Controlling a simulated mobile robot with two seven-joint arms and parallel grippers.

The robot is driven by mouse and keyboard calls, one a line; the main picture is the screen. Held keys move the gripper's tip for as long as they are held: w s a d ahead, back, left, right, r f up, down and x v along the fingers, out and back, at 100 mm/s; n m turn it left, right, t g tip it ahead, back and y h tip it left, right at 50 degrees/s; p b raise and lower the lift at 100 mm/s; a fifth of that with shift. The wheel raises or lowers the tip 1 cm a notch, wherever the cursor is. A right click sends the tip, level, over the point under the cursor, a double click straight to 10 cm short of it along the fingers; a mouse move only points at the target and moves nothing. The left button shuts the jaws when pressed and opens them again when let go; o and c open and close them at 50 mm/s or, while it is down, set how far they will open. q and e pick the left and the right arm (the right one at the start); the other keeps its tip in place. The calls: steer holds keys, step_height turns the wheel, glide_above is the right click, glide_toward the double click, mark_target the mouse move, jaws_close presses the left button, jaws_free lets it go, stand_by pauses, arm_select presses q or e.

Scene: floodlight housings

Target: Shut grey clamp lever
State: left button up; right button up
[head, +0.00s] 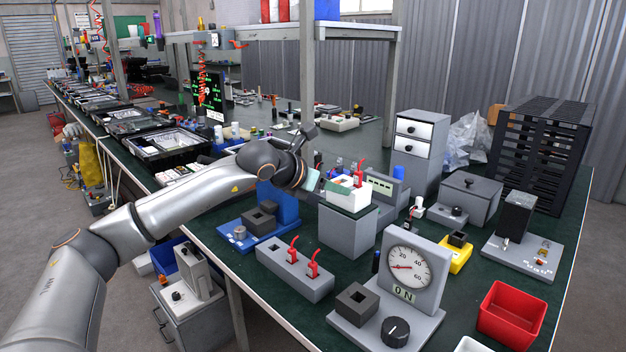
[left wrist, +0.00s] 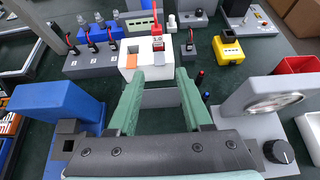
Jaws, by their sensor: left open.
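My left gripper (head: 313,181) reaches in above the bench; in the left wrist view its two green fingers (left wrist: 160,75) are spread apart with nothing held. Just past the fingertips is a white block (left wrist: 148,62) with an orange patch. A red upright lever (left wrist: 160,38) shows at its back right, and a grey body (left wrist: 196,58) stands beside it. In the head view the white block (head: 350,198) sits by a grey box (head: 347,230), with the red lever (head: 360,173) standing up. I cannot tell for sure which part is the grey clamp lever. My right gripper is not in view.
A grey block (head: 295,277) with two red levers stands nearer. A dial stand (head: 413,265), a yellow block (head: 455,256) and a red bin (head: 511,314) are to the right. A blue stand (head: 280,203) is left of the grey box. Dark green bench surface is free between them.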

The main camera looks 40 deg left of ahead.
arm_select(q)
steer(key=v, duration=0.9)
steer(key=shift+s, duration=0.35)
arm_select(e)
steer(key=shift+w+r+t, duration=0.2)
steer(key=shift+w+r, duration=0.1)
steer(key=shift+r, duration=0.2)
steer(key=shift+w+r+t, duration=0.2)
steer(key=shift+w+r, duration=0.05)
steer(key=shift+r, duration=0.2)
arm_select(q)
steer(key=shift+a, duration=0.1)
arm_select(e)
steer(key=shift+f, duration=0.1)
